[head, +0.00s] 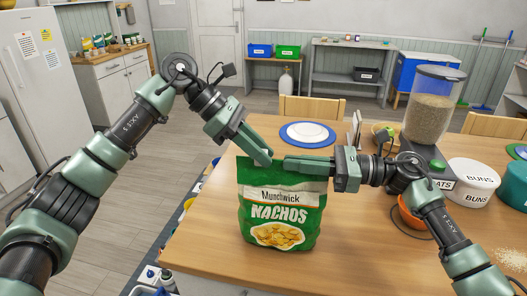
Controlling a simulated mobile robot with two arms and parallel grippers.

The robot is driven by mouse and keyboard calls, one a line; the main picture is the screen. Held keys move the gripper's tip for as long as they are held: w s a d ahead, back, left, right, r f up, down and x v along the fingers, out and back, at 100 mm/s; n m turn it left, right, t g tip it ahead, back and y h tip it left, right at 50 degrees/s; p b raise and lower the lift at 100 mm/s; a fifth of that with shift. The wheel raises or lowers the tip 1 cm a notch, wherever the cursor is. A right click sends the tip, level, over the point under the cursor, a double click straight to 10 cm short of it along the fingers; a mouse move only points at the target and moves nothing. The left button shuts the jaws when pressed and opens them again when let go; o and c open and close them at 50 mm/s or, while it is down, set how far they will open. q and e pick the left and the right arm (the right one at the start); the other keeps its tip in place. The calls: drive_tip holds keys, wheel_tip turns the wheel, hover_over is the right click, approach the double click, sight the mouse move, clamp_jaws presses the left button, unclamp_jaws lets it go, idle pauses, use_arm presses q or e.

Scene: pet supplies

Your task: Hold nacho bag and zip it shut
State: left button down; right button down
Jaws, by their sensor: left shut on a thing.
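The green nacho bag (281,212) stands upright on the wooden table, its "Munchwick NACHOS" label facing me. My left gripper (266,159) reaches in from the upper left and is shut on the bag's top left corner. My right gripper (287,166) comes in from the right, its fingers lying along the bag's top edge and pointing left, close to the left fingertips. The fingers hide most of the top edge, so the zip and whether the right fingers grip it cannot be made out.
Behind the bag lies a blue-rimmed white plate (308,134). To the right stand a grain dispenser (432,108), an orange bowl (411,217) and a white "BUNS" container (471,183). The table (357,262) is clear in front of the bag.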

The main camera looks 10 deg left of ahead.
sight(242, 157)
use_arm(q)
drive_tip(key=a, duration=0.4)
drive_tip(key=shift+s, duration=0.15)
use_arm(e)
drive_tip(key=shift+w+d+f, duration=0.1)
drive_tip(key=shift+w+f, duration=0.05)
drive_tip(key=shift+f, duration=0.1)
use_arm(q)
drive_tip(key=c, duration=1.2)
unclamp_jaws()
drive_tip(key=shift+a, duration=0.1)
drive_tip(key=shift+c, duration=0.2)
drive_tip(key=shift+a+r, duration=0.1)
drive_tip(key=shift+r, duration=0.1)
drive_tip(key=v, duration=1.1)
drive_tip(key=shift+a+r, duration=0.15)
drive_tip(key=shift+r, duration=0.05)
